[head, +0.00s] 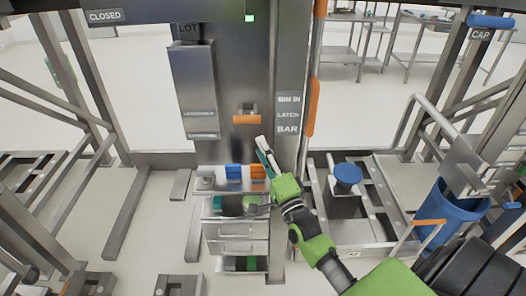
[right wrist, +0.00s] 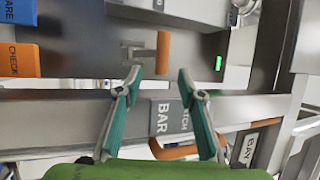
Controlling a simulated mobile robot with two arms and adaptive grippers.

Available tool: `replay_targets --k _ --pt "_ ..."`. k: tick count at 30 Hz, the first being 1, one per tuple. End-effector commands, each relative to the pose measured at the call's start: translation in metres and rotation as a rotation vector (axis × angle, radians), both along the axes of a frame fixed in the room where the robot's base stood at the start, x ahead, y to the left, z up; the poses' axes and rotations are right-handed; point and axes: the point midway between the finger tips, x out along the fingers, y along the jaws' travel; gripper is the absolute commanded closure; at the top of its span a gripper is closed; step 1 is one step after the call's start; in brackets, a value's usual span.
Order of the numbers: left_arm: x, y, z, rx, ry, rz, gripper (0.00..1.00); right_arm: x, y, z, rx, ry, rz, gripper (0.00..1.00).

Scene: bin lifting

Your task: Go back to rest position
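My right gripper (head: 256,174) reaches in from the lower right in the head view, in front of a grey column. In the right wrist view its two teal-padded fingers (right wrist: 159,77) are spread wide, with nothing between them. An orange handle (head: 247,119) on the column is just beyond the fingertips, and it also shows in the right wrist view (right wrist: 163,54). The gripper looks apart from it. My left gripper is not in view.
A blue bin (head: 440,215) stands in a metal frame at right. A latch bar label (head: 288,115) and an orange vertical grip (head: 313,107) are right of the handle. Below are blue (head: 233,171) and orange blocks and a drawer unit (head: 237,231). Metal frames flank both sides.

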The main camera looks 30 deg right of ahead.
Motion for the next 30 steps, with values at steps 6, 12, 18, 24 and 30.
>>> replay_targets --k 6,12,18,24,30 --pt "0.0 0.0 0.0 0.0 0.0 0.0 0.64 0.0 0.0 0.0 0.0 0.001 0.0 0.64" --pt "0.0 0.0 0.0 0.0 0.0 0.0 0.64 0.0 0.0 -0.001 0.0 0.001 0.001 0.64" --pt "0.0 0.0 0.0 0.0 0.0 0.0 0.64 0.0 0.0 -0.001 -0.001 0.003 0.0 0.64" --pt "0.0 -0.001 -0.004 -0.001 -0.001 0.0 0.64 0.001 0.007 -0.06 -0.078 0.127 -0.006 0.64" --pt "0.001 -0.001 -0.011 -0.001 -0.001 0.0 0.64 -0.02 0.03 -0.203 -0.302 0.434 0.023 0.64"
